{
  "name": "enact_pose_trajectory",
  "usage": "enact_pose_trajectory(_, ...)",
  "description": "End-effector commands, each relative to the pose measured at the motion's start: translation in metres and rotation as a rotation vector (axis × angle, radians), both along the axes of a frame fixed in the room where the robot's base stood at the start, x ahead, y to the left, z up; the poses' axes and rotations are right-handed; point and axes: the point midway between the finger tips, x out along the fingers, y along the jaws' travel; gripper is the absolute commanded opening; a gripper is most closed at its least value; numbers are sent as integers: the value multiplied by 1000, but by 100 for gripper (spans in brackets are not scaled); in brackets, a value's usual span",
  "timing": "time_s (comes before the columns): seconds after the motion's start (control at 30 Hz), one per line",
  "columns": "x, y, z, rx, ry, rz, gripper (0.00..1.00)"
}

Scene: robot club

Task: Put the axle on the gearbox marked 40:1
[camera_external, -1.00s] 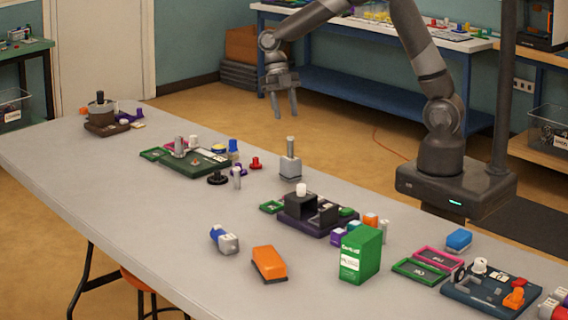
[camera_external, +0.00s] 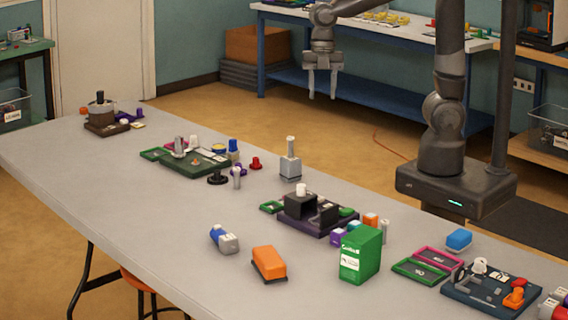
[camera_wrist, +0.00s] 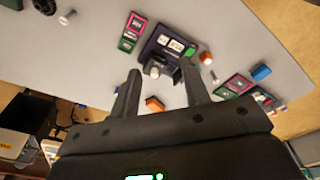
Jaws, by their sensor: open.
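My gripper (camera_external: 322,94) is open and empty, held in the air beyond the table's far edge. Its fingers also show in the wrist view (camera_wrist: 163,92) with nothing between them. Several base boards carry parts: dark green (camera_external: 205,165), purple (camera_external: 318,228), navy (camera_external: 480,300) and brown (camera_external: 107,129). No 40:1 mark is legible, so I cannot tell which gearbox is meant. Possible axles are a small upright grey pin (camera_external: 237,178) and a short grey pin (camera_external: 385,232). A grey block with an upright rod (camera_external: 290,167) stands near the far edge.
The grey table (camera_external: 170,235) also holds an orange block (camera_external: 268,262), a green box (camera_external: 360,253), a blue-grey piece (camera_external: 224,240), a blue block (camera_external: 459,239) and green and pink plates (camera_external: 420,271). The table's near left part is clear.

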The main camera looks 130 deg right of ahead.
Motion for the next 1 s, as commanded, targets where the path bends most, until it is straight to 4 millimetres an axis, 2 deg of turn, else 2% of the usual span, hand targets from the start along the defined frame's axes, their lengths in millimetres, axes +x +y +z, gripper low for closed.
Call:
enact_pose_trajectory(0.03,-4,23,7,-24,-18,-42,42)
enact_pose_trajectory(0.2,-23,82,22,-61,-96,-249,42)
enact_pose_trajectory(0.4,-57,140,29,-23,-221,-484,42)
enact_pose_trajectory(0.5,-74,160,28,26,-276,-591,42)
enact_pose_trajectory(0.7,-97,184,24,125,-337,-736,42)
enact_pose_trajectory(1.0,-103,189,22,159,-350,-784,42)
